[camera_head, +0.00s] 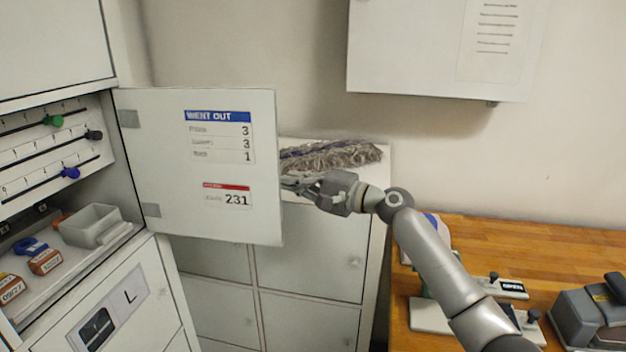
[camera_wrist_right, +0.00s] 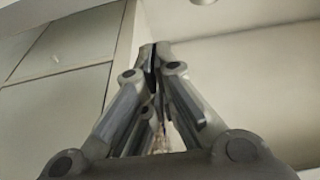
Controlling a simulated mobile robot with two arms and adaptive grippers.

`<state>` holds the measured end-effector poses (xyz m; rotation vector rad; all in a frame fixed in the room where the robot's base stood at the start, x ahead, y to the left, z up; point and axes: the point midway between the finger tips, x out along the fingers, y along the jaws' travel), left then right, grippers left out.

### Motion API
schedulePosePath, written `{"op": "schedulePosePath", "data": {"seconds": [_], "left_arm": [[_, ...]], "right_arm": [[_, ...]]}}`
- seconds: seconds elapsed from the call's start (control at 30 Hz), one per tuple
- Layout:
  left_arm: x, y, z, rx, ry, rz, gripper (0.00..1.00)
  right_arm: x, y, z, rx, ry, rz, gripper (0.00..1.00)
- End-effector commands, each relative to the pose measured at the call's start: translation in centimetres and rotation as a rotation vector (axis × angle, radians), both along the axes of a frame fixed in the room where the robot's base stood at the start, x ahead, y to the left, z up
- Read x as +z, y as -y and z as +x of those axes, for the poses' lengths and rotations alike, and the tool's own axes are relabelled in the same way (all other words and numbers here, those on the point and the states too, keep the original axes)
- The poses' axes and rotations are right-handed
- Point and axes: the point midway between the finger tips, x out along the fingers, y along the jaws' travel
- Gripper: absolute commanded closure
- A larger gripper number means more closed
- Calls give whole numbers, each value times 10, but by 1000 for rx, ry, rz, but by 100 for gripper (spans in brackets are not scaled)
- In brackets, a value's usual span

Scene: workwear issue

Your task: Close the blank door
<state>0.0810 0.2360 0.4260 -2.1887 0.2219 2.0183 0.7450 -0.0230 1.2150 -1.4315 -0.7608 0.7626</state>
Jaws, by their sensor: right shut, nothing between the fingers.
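A white door (camera_head: 205,190) stands wide open on the cabinet at the left, hinged along its left edge. The face I see carries a "WENT OUT" label and a red-topped label reading 231; its other face is hidden. My right gripper (camera_head: 296,182) is at the door's free right edge, at about mid-height. I cannot tell whether it touches the door. In the right wrist view the fingers of my right gripper (camera_wrist_right: 158,60) are together and hold nothing. My left gripper is not in view.
The open compartment holds sliders, a grey bin (camera_head: 92,226) and tags. Below it is a closed door marked L (camera_head: 150,280). Pale lockers (camera_head: 312,262) with a grey mop head (camera_head: 330,156) on top stand behind. A wooden bench (camera_head: 560,245) is at right, under a wall cabinet (camera_head: 405,50).

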Motion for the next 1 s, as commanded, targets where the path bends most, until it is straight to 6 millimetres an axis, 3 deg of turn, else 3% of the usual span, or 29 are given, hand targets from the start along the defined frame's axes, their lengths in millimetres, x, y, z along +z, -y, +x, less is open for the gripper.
{"op": "schedulePosePath", "data": {"seconds": [0.03, 0.17, 0.6, 1.0], "left_arm": [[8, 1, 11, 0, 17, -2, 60], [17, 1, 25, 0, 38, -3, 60], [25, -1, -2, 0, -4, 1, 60], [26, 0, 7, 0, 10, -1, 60]], "right_arm": [[2, 1, -7, 1, 0, -5, 100], [1, -2, -20, 2, 0, -4, 100], [-1, -7, -39, 1, -1, -1, 100], [-1, -10, -39, -5, 0, -1, 100]]}}
